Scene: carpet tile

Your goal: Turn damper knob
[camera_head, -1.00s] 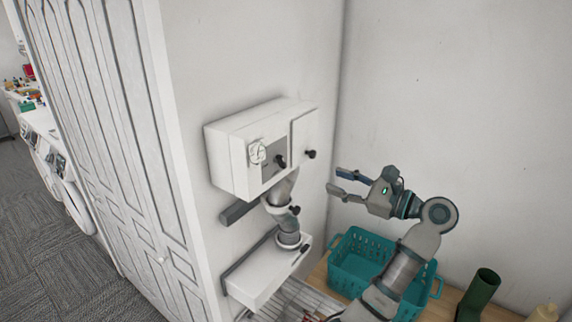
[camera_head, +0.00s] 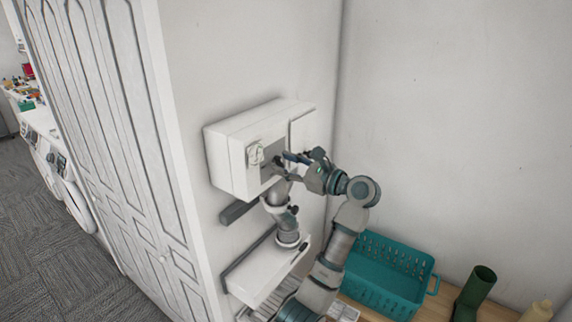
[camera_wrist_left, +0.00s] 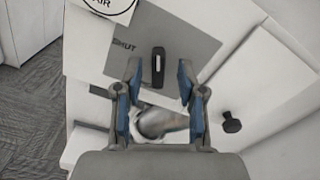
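A white wall box (camera_head: 226,165) carries a grey plate with a black lever knob. In the left wrist view the knob (camera_wrist_left: 158,67) stands upright on the grey plate (camera_wrist_left: 165,32), beside printed lettering that reads "SHUT". My left gripper (camera_wrist_left: 158,80) is open, with one blue-padded finger on each side of the knob's lower part and a visible gap to each. In the head view my left gripper (camera_head: 287,164) is at the box front and largely hides the knob. My right gripper is not in view.
A second black knob (camera_wrist_left: 231,122) is on the box's right-hand panel. A metal pipe (camera_head: 289,230) runs below the box to a white lower unit (camera_head: 262,274). A teal basket (camera_head: 385,285) and green boot (camera_head: 476,291) are at right.

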